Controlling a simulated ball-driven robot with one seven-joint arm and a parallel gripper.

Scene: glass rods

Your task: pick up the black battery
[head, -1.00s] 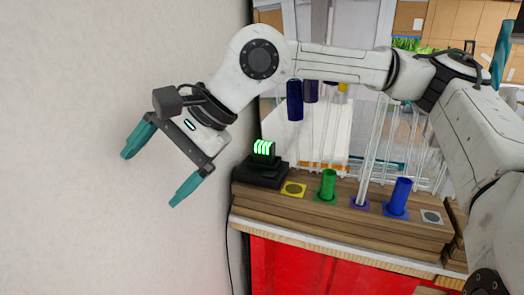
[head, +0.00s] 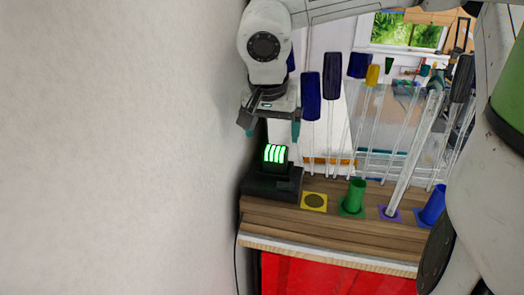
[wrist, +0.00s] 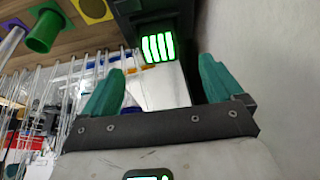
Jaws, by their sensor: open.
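The black battery (head: 275,154) with glowing green bars stands upright on a black stepped base (head: 268,186) at the left end of the wooden shelf. The green bars of the battery also show in the wrist view (wrist: 158,47), at the top between the fingertips. My gripper (head: 272,130) hangs just above the battery in the head view, with its teal fingers apart and nothing between them. In the wrist view both open fingers of my gripper (wrist: 162,72) point toward the battery. I cannot tell the exact gap.
A pale wall (head: 120,150) stands close on the left. To the right on the shelf (head: 330,228) are a yellow ringed pad (head: 314,201), a green tube (head: 355,195) and a blue tube (head: 433,205). Several glass rods (head: 410,160) rise close to the right of my gripper.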

